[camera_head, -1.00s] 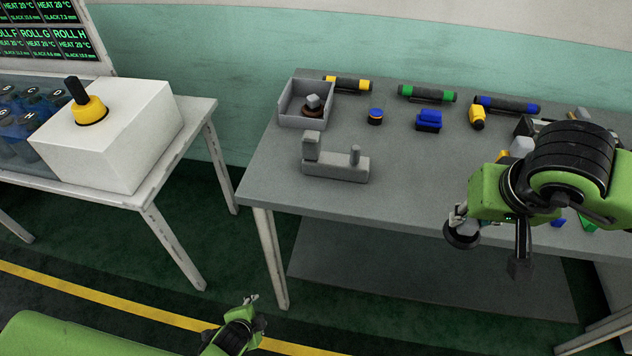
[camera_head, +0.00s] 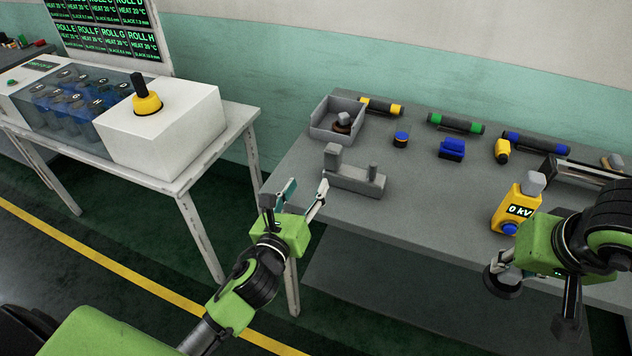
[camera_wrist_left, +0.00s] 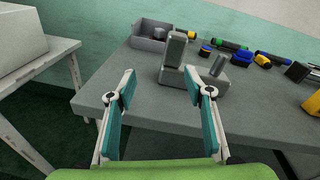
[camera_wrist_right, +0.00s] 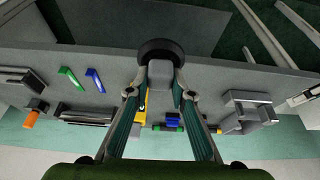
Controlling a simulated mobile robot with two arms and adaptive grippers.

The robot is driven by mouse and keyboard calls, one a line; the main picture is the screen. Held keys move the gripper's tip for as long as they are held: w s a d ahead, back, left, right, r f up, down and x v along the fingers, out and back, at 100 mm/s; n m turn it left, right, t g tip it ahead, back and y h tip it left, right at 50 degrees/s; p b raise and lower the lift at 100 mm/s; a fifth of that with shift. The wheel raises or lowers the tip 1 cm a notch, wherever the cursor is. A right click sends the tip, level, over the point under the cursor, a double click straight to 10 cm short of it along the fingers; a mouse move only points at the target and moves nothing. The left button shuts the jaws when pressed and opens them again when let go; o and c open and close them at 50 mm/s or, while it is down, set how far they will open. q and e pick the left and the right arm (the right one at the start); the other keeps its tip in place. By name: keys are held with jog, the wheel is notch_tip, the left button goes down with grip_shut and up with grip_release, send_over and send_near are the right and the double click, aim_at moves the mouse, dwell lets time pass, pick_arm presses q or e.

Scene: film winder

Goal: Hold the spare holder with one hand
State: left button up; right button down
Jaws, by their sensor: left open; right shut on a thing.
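A grey two-post holder (camera_head: 352,180), which looks like the spare holder, stands near the front left of the grey table. It also shows in the left wrist view (camera_wrist_left: 205,92), ahead of the gripper. My left gripper (camera_head: 305,196) is open and empty, just in front of the table edge and apart from the holder. Its two fingers are spread in the left wrist view (camera_wrist_left: 159,85). My right gripper (camera_wrist_right: 160,100) is shut on the grey grip of a round black piece (camera_wrist_right: 161,48). This piece hangs at the table's front right in the head view (camera_head: 503,282).
A grey open box (camera_head: 335,127) with a small part inside stands behind the holder. A white box (camera_head: 160,130) stands on the left table. The table's middle is clear.

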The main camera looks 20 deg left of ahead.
aim_at(330, 154)
pick_arm(q)
jog(key=w+r+m, duration=0.1)
jog(key=w, duration=0.3)
jog(key=w+d+m, duration=0.1)
jog(key=w, duration=0.3)
jog(key=w+d+r+m+t+h+p, duration=0.1)
jog(key=w, duration=0.3)
jog(key=shift+w+d+r+m, duration=0.2)
jog(key=shift+w+r+m, duration=0.15)
jog(key=shift+m, duration=0.05)
grip_shut()
jog(key=c, duration=1.2)
grip_release()
